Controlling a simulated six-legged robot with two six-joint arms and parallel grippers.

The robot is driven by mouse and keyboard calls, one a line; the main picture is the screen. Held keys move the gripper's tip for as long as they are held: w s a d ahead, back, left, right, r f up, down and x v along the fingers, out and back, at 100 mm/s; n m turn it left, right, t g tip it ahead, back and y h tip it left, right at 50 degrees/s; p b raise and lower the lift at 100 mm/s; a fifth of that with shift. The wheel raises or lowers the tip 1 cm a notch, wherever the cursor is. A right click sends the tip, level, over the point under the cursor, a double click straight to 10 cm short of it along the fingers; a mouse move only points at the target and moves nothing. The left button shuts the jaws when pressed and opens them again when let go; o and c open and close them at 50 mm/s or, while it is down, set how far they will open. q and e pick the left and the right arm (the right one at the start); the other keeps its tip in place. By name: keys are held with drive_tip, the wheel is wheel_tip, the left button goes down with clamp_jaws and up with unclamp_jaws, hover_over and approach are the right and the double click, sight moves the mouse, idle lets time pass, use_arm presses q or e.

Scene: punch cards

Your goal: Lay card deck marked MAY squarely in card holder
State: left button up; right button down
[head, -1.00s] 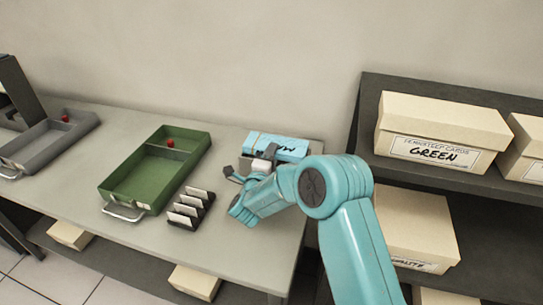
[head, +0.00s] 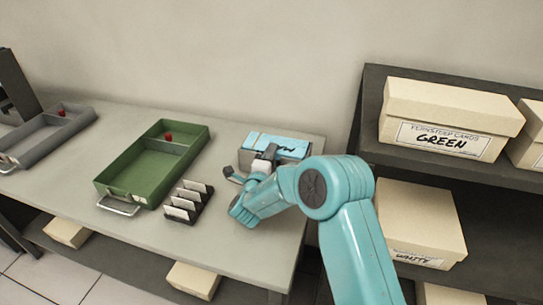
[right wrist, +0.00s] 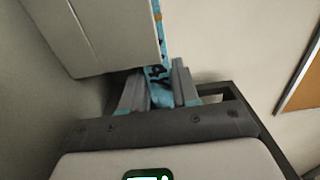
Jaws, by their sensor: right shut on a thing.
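The card deck (head: 290,143), with a blue top, pale sides and black handwriting that is only partly legible, is at the back right of the table in the head view. My right gripper (head: 264,161) is shut on its near side. In the right wrist view, the fingers (right wrist: 156,95) clamp the blue, lettered part of the deck (right wrist: 158,78). Whether the deck touches the table is unclear. The likely card holder is the green tray (head: 150,166) left of the deck, with a red knob, a cross divider and a front handle. My left gripper is not in view.
A small black rack (head: 187,204) with several white cards stands between the green tray and my right arm. A grey tray (head: 45,139) is at far left. Shelves with cream boxes, one marked GREEN (head: 447,117), stand at right. The table front is clear.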

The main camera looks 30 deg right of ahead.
drive_tip(key=c, duration=0.8)
unclamp_jaws()
drive_tip(key=shift+o, duration=0.2)
drive_tip(key=shift+s+a, duration=0.2)
drive_tip(key=shift+a, duration=0.1)
drive_tip(key=b+v, duration=0.3)
drive_tip(key=v, duration=1.2)
drive_tip(key=shift+s+a, duration=0.15)
drive_tip(key=shift+s, duration=0.15)
